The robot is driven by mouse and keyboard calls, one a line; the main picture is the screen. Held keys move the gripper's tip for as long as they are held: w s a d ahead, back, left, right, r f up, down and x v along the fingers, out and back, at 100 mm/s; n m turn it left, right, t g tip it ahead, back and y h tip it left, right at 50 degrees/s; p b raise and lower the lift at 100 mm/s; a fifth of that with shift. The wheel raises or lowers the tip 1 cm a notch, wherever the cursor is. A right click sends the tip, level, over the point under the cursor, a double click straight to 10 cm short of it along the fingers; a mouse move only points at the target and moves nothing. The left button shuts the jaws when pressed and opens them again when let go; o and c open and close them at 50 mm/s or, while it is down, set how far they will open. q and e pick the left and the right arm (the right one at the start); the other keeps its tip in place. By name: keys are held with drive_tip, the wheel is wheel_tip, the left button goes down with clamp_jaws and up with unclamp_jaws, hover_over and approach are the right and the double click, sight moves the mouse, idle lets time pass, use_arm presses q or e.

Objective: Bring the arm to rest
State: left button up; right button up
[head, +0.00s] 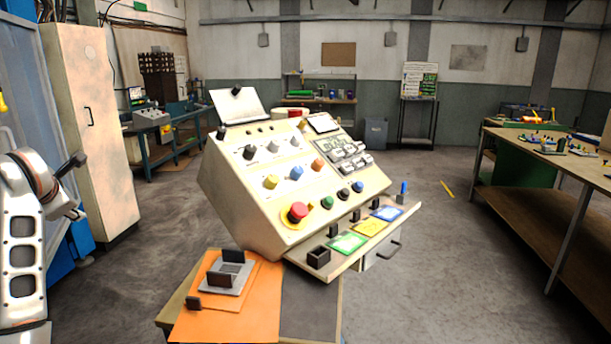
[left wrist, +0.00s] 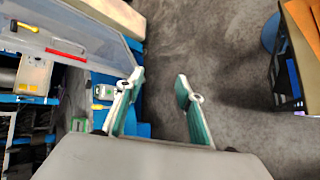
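My left arm (head: 25,235) stands at the left edge of the head view, white with dark grey joints. Its gripper cannot be clearly made out there. In the left wrist view my left gripper (left wrist: 160,90) shows two teal-padded fingers spread apart. Nothing is between them but grey floor seen below. My right arm and gripper are in neither view.
A cream control console (head: 270,190) with buttons and knobs stands mid-view, above a small table with an orange sheet (head: 250,315). A tall beige cabinet (head: 95,130) is near my left arm. A workbench (head: 540,175) stands right. Open floor (head: 440,270) lies between.

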use_arm(q)
drive_tip(key=s+a+f+g+y, duration=0.1)
drive_tip(key=s+a+f+y, duration=0.45)
drive_tip(key=s+y, duration=0.45)
drive_tip(key=s+d+f+m+t+h, duration=0.1)
drive_tip(key=d+f+m+t+h, duration=0.35)
drive_tip(key=d+m, duration=0.45)
drive_tip(key=s+d+f+m+t+h, duration=0.1)
drive_tip(key=d+f+m+t+h, duration=0.4)
drive_tip(key=d+m, duration=0.45)
drive_tip(key=s+d+f+m+t+h, duration=0.25)
drive_tip(key=d+f+m+h, duration=0.35)
drive_tip(key=d, duration=0.5)
drive_tip(key=s+d+f+m+g+h, duration=0.1)
drive_tip(key=s+d+f+m+g, duration=0.1)
drive_tip(key=s+d+f+m, duration=0.3)
drive_tip(key=s+d+f+m+g+h, duration=0.1)
drive_tip(key=s+d+f+g+h, duration=0.15)
drive_tip(key=f, duration=0.55)
drive_tip(key=s+d+f+m+g, duration=0.1)
drive_tip(key=s+d+f+g, duration=0.1)
drive_tip(key=s+f, duration=0.5)
drive_tip(key=s+d+f+m+g+y, duration=0.1)
drive_tip(key=s+d+f+g, duration=0.1)
drive_tip(key=s+f, duration=0.5)
drive_tip(key=shift+d+f+m+g, duration=0.15)
drive_tip(key=shift+f+m+g, duration=0.3)
drive_tip(key=shift+g, duration=0.4)
